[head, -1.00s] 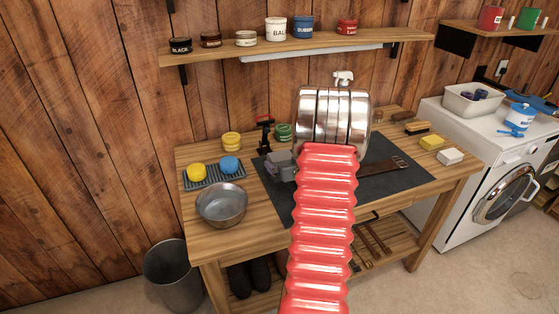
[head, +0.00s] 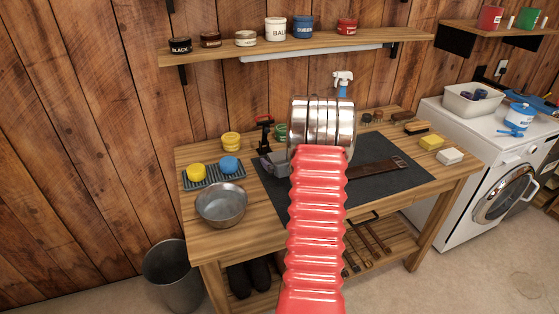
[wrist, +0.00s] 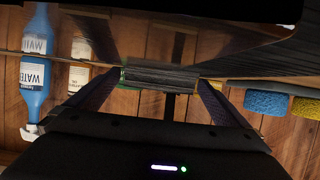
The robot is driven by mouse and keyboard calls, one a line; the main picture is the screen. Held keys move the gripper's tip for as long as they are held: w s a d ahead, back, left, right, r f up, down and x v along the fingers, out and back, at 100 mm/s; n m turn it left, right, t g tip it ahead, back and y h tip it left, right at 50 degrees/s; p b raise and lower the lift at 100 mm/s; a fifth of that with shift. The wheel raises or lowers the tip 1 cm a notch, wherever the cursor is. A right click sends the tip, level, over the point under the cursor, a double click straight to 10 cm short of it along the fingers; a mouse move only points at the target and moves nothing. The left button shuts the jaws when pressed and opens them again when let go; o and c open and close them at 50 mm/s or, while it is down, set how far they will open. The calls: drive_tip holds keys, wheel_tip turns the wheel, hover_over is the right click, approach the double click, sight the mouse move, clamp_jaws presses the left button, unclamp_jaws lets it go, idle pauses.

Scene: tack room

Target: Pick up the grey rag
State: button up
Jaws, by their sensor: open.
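In the wrist view, which is upside down, a dark grey, streaked piece that looks like the grey rag (wrist: 160,76) lies between my fingertips. My gripper (wrist: 157,86) is open, with one dark finger on each side of it. I cannot tell whether either finger touches it. In the head view my red arm and its metal end hide most of the gripper area. A grey shape (head: 273,166) shows just left of the arm over the dark mat (head: 395,181); I cannot tell whether it is rag or gripper.
A black and red upright item (head: 264,133) and a green tin (head: 281,131) stand close behind. A metal bowl (head: 221,205) and a tray (head: 213,180) with yellow and blue sponges are left. A spray bottle (head: 342,84) stands at the back. The mat's right side holds a brown strap (head: 378,168).

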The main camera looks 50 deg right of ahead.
idle(0.3)
drive_tip(key=c, duration=1.1)
